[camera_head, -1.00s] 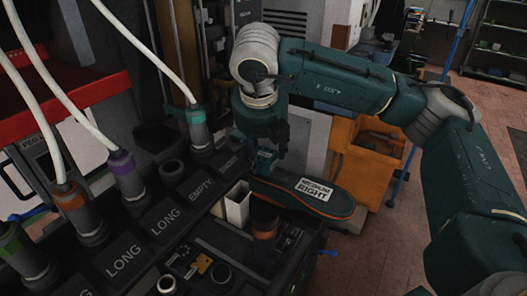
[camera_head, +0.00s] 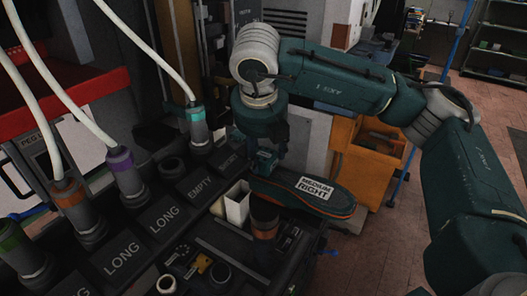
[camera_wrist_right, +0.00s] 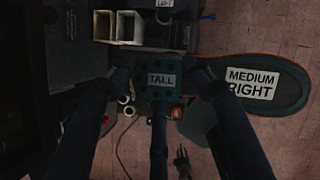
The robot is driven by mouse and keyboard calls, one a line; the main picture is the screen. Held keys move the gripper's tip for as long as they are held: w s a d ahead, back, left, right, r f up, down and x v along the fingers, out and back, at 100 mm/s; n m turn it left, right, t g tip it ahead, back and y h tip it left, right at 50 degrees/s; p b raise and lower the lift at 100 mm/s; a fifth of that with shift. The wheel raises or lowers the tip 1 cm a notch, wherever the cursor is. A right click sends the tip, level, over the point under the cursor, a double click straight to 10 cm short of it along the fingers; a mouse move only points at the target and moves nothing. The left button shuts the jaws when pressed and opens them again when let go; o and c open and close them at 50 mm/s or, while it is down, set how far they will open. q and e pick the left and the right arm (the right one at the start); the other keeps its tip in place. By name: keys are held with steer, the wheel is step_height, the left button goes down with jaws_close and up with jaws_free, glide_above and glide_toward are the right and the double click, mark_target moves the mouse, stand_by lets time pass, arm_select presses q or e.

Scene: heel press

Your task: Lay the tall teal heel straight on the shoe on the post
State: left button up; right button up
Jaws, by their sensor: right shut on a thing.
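The teal heel, marked TALL (camera_wrist_right: 162,79), is held between the fingers of my right gripper (camera_wrist_right: 160,86), which is shut on it. In the head view, my right gripper (camera_head: 265,163) points down at the left end of the shoe (camera_head: 335,201). The shoe is sole up, with a dark sole, an orange edge and a MEDIUM RIGHT label. In the wrist view the shoe (camera_wrist_right: 292,88) extends to the right of the heel. I cannot tell whether the heel touches the shoe. The post under the shoe is mostly hidden. My left gripper is not in view.
A rack with holders labelled LONG and EMPTY (camera_head: 199,188) lies left, with hoses above. An orange cabinet (camera_head: 366,160) stands behind.

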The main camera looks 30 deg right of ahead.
steer(key=shift+f+b, duration=0.25)
steer(key=shift+b, duration=0.1)
steer(key=o, duration=1.3)
steer(key=v, duration=1.2)
